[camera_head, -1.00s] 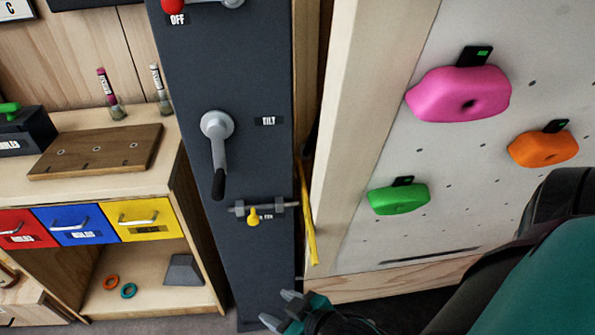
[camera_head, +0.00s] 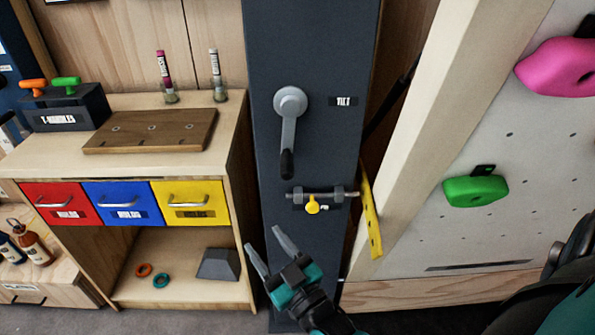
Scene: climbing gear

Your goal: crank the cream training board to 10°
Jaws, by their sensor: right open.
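The cream training board (camera_head: 535,150) stands at the right, with a pink hold (camera_head: 562,68) and a green hold (camera_head: 475,190) on it. The grey crank (camera_head: 289,125), labelled TILT, is on the dark post (camera_head: 270,60) left of the board. Its arm hangs down to a black handle. Below it are a bolt and a yellow pin (camera_head: 312,205). A yellow strip (camera_head: 371,215) hangs beside the post; I cannot read its marks. My right gripper (camera_head: 264,247) is open and empty, below and left of the crank handle, apart from it. My left gripper is not in view.
A wooden cabinet (camera_head: 38,168) stands left of the post with red, blue and yellow drawers (camera_head: 190,203). On top are a T-handles box (camera_head: 66,108), a wooden plank (camera_head: 150,132) and two markers. Grey floor shows in front.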

